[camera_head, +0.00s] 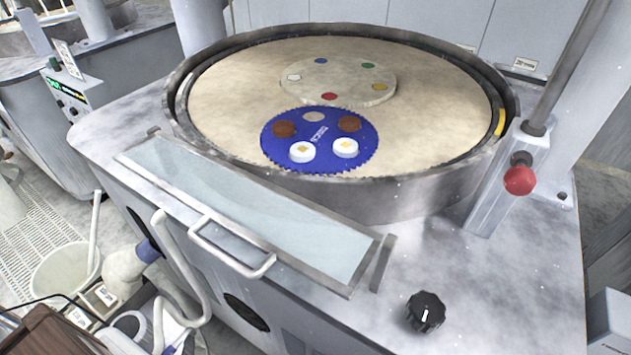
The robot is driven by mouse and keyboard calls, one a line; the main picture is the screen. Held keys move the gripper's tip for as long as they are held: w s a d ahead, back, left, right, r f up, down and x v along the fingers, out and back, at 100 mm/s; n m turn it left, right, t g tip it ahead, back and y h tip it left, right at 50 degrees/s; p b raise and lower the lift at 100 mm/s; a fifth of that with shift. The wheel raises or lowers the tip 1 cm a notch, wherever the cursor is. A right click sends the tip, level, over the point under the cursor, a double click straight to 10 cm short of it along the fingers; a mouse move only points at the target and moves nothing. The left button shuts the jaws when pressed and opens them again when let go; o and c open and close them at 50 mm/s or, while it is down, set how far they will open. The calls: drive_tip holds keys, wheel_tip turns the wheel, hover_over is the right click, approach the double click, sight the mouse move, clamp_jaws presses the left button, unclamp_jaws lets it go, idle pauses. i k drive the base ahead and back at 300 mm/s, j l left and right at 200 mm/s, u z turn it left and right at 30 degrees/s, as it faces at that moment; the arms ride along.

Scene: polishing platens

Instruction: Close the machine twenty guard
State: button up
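The guard (250,212) is a long clear panel in a grey metal frame. It lies folded down, nearly flat, along the front left edge of the machine top, outside the round basin (400,200). Its U-shaped metal handle (232,250) is on the outer long side, facing away from the basin. Small brackets stand at the two ends of its basin side. The platen (225,105) behind it is uncovered. My gripper is not in view. No machine number is readable on this machine.
A blue toothed disc (320,165) and a pale round plate (340,80) lie on the platen. A black knob (425,312) and red ball-topped lever (519,181) stand on the right. A bucket (65,270), pipes and a brown box (50,335) crowd the lower left floor.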

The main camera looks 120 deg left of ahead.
sight(274, 254)
drive_tip(key=u, duration=3.75)
drive_tip(key=k+j+u, duration=0.3)
